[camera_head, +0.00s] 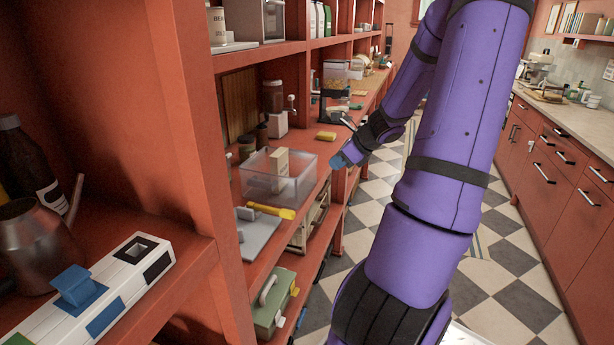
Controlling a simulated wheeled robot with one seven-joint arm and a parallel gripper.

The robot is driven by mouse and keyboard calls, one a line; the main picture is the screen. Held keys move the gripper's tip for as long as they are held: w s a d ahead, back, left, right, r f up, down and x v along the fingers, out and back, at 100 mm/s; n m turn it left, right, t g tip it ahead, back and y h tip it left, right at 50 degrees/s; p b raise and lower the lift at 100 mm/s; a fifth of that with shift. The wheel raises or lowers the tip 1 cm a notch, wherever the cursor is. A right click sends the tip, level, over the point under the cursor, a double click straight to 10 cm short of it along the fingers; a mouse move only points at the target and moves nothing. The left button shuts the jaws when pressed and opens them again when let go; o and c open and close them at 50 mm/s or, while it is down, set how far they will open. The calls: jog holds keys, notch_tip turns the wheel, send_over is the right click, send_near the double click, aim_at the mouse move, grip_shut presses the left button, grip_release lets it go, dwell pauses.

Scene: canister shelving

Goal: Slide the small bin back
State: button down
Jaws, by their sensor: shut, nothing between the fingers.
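A clear, see-through bin (299,189) stands on the middle shelf, its front near the shelf's edge. A beige carton (280,166) shows upright in it. My gripper (337,163) is just right of the bin, at the aisle side of the shelf. It is shut and looks empty. It is small in the picture, and I cannot tell whether its tips touch the bin.
A yellow-handled tool (271,211) and a grey plate (257,234) lie in front of the bin. Canisters (247,148) stand behind it. A yellow block (326,136) lies beyond it. A green case (275,303) sits below. The checkered aisle floor (375,205) is open.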

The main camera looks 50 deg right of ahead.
jog(key=d+m, duration=0.1)
send_near(300, 179)
jog(key=w+f, duration=0.1)
jog(key=f, duration=0.2)
jog(key=w+a+f, duration=0.1)
jog(key=f, duration=0.1)
jog(key=shift+w+f, duration=0.1)
jog(key=shift+w, duration=0.2)
jog(key=shift+w+a, duration=0.1)
jog(key=shift+w, duration=0.7)
jog(key=shift+w, duration=0.15)
jog(key=w+a, duration=0.1)
jog(key=w, duration=0.6)
jog(key=shift+a, duration=0.4)
jog(key=shift+s, duration=0.15)
